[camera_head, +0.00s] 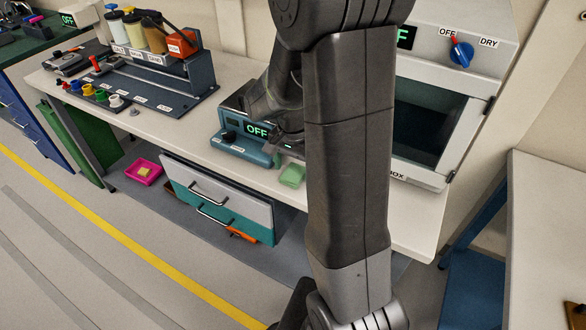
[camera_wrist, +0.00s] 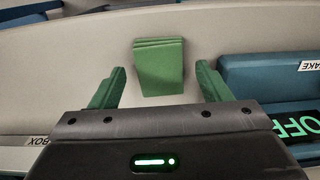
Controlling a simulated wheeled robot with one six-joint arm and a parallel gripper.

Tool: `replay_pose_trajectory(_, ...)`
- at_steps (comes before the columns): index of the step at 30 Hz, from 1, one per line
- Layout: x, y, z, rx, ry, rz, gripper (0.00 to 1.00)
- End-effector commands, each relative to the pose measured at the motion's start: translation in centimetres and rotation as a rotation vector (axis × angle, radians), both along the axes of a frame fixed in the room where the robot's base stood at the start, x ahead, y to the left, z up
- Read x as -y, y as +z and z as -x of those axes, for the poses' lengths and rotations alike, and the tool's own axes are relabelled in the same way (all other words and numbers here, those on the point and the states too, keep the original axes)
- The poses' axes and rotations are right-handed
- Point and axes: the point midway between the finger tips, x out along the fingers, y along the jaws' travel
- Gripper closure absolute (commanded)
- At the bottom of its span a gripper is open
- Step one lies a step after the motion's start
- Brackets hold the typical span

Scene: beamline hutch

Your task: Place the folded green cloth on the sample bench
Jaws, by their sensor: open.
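The folded green cloth (camera_head: 292,175) lies on the pale top of the sample bench (camera_head: 410,212), close to its front edge and just right of a blue-grey device. In the wrist view the cloth (camera_wrist: 159,68) shows its stacked folds, with bare bench around it. My gripper (camera_wrist: 161,72) is open, with one green finger on each side of the cloth and a visible gap to both. In the head view my arm hides part of the bench, and the fingertips are hard to make out.
The blue device (camera_head: 245,145) with an OFF display stands left of the cloth. A dry box (camera_head: 440,110) with a dark window is at right. A rack of jars (camera_head: 140,35) stands at left. Drawers (camera_head: 220,195) and a pink tray (camera_head: 143,172) are below the bench.

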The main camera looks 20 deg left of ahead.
Motion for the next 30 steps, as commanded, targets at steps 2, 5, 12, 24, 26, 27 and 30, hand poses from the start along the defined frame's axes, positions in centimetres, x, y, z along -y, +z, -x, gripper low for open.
replay_pose_trajectory(2,-0.1,1.8,-0.1,0.005,0.0,-0.006,0.29)
replay_pose_trajectory(5,-0.1,4.0,-0.1,0.005,0.0,-0.006,0.29)
replay_pose_trajectory(12,0.0,8.8,-0.1,0.004,0.0,-0.005,0.29)
replay_pose_trajectory(24,0.0,10.9,0.0,0.001,0.0,-0.001,0.29)
replay_pose_trajectory(26,0.0,10.9,0.0,0.001,0.0,-0.001,0.29)
replay_pose_trajectory(27,0.0,10.9,0.0,0.001,0.0,-0.001,0.29)
replay_pose_trajectory(30,0.1,10.8,-0.1,0.002,0.004,0.003,0.29)
